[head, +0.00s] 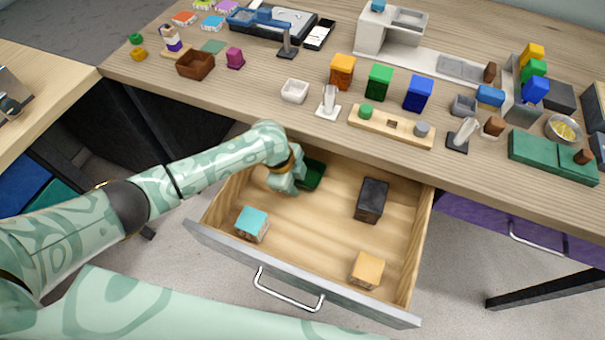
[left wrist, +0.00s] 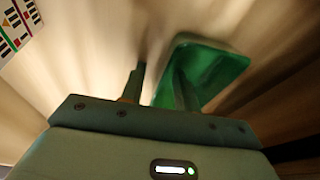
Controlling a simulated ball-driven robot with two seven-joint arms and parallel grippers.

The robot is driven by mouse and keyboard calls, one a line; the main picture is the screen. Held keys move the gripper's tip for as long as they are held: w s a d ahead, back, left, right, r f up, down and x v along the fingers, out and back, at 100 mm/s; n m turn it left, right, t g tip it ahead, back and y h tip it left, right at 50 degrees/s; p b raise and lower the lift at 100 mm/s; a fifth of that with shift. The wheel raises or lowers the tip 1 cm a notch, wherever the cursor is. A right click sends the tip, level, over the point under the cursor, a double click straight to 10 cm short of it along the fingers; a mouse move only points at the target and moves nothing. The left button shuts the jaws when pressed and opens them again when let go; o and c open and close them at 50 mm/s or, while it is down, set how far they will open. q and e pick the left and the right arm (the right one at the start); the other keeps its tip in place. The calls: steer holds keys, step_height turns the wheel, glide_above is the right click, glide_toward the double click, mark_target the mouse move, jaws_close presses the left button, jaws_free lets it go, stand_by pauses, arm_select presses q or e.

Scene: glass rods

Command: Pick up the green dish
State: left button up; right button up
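The green dish (head: 314,174) sits in the open drawer, at its back left, partly hidden by my left gripper (head: 289,184). In the left wrist view the dish (left wrist: 220,70) is a hollow green vessel. There my left gripper (left wrist: 160,78) has its two fingers apart. One finger overlaps the inside of the dish and the other stands outside its left wall, with a gap showing between that finger and the wall. My right gripper is not in view.
The drawer (head: 300,275) also holds a turquoise-topped block (head: 252,224), a black block (head: 372,200) and a tan block (head: 367,270). The desk edge (head: 330,146) overhangs the drawer's back. Cubes, dishes and stands crowd the desktop. The drawer's middle is clear.

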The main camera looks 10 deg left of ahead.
arm_select(q)
jaws_close()
stand_by(0.4)
